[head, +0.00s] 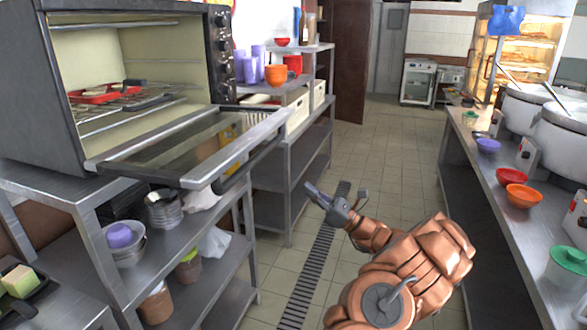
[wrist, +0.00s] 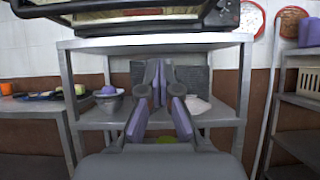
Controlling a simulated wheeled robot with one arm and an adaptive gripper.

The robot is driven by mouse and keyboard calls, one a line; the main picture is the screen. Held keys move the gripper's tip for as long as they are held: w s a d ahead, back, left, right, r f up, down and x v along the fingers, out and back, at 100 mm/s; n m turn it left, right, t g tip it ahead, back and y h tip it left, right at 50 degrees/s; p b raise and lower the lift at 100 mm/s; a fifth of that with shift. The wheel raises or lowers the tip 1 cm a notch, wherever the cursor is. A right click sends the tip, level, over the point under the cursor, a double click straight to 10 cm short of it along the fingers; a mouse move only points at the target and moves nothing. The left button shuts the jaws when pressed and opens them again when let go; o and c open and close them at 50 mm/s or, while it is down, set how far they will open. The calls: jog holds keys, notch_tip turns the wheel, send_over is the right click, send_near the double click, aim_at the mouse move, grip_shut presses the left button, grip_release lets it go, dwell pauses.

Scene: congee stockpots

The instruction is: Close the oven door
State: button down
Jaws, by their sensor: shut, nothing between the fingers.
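The oven (head: 130,60) is a dark metal box on a steel stand at the left of the head view. Its glass door (head: 190,145) is folded down, sticking out over the aisle with its handle bar (head: 235,150) at the outer edge. A red tray (head: 103,93) sits on the rack inside. My gripper (head: 318,192) is shut and empty, to the right of the door and lower, apart from it. In the wrist view its fingers (wrist: 155,105) point at the stand, with part of the oven (wrist: 130,14) cut off at the top.
The steel stand (head: 125,183) below the oven holds bowls and jars. A shelf unit (head: 280,170) with cups and crates stands behind the door. A long counter (head: 490,170) with bowls and pots runs along the right. The tiled aisle (head: 375,150) between is clear.

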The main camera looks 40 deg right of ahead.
jog(key=s+r+p+x, duration=0.1)
jog(key=r+p+x, duration=0.1)
jog(key=x, duration=1)
jog(key=shift+d+r+p, duration=0.25)
jog(key=shift+p, duration=0.15)
jog(key=shift+r, duration=0.1)
